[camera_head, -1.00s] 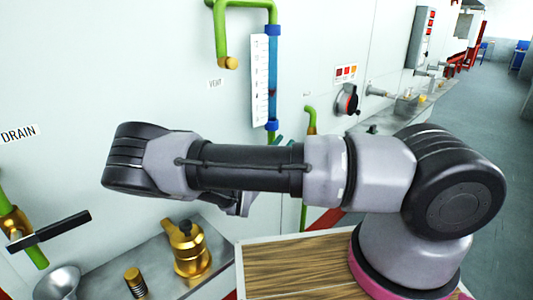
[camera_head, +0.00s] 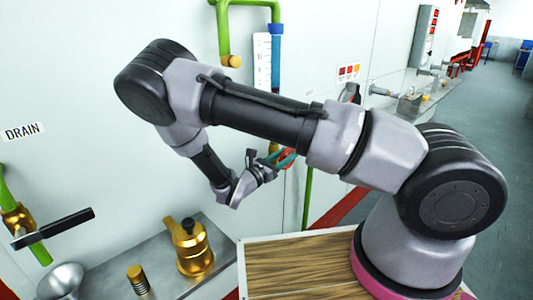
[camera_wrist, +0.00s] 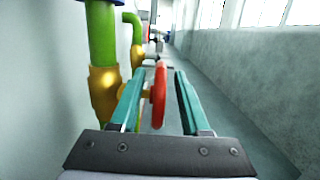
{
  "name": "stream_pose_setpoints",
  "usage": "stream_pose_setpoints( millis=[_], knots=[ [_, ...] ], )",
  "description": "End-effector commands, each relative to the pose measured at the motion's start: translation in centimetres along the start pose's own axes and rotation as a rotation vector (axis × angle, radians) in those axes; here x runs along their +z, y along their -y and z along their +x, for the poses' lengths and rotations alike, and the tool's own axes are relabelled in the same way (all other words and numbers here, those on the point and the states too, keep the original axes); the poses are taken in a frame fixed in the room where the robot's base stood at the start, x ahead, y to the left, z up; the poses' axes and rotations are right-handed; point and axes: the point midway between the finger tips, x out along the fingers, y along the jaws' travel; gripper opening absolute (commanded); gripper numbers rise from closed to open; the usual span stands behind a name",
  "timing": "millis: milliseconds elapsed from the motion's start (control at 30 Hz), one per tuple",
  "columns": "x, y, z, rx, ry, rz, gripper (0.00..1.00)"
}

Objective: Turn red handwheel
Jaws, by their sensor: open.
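The red handwheel (camera_wrist: 159,95) stands edge-on in the wrist view, on a brass valve body (camera_wrist: 104,88) on a green vertical pipe. My gripper (camera_wrist: 154,82) is open, with one teal finger to the left of the wheel and one to the right. The wheel shows between the fingers, and I see a gap on the right side; whether the left finger touches it I cannot tell. In the head view my gripper (camera_head: 272,163) is beyond my forearm, near the wall, and a small bit of red shows beside it. Most of the wheel is hidden there.
A green pipe (camera_head: 307,195) runs down the wall beside my gripper. A black-handled drain valve (camera_head: 50,229) sticks out at the left. A golden pot (camera_head: 189,246) and a metal funnel (camera_head: 63,282) stand on the grey ledge. The wrist view shows open floor to the right.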

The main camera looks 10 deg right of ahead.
Motion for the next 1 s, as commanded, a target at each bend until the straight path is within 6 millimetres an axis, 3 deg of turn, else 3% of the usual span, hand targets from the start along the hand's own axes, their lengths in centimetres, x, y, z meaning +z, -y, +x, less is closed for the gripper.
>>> stream_pose_setpoints(
  millis=[633, 1000],
  knots=[
    [0.3, 0.0, 1.2, -0.003, -0.540, 0.005, 0.46],
    [3.6, -0.1, -5.0, 0.005, -0.530, 0.001, 0.46]
  ],
)
